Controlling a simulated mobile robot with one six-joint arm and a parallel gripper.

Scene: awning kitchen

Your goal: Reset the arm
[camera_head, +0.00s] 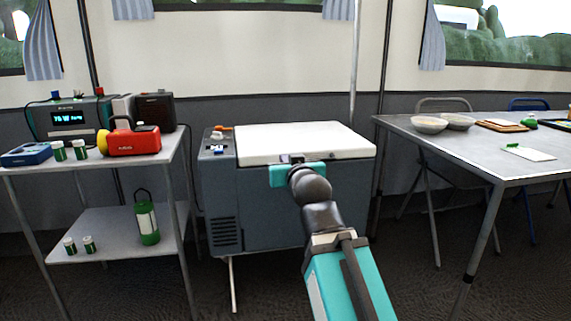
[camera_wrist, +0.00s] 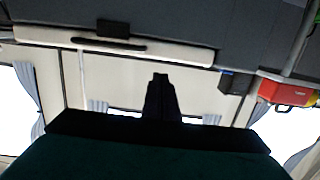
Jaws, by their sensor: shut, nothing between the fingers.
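My arm reaches forward in the camera_head view, with its teal wrist end (camera_head: 297,174) in front of the grey cooler box (camera_head: 265,215). In the camera_wrist view, the dark fingers of my gripper (camera_wrist: 160,80) are together with nothing between them. The cooler's white lid (camera_head: 290,139) looks closed. The cooler shows upside down in the camera_wrist view, with a dark latch (camera_wrist: 120,28) at its lid edge. My gripper looks apart from the cooler, but the exact gap cannot be told. My wrist end hides part of the cooler's front.
A grey table (camera_head: 460,150) at right holds bowls (camera_head: 430,124). Chairs stand behind it. Dark floor shows between the furniture.

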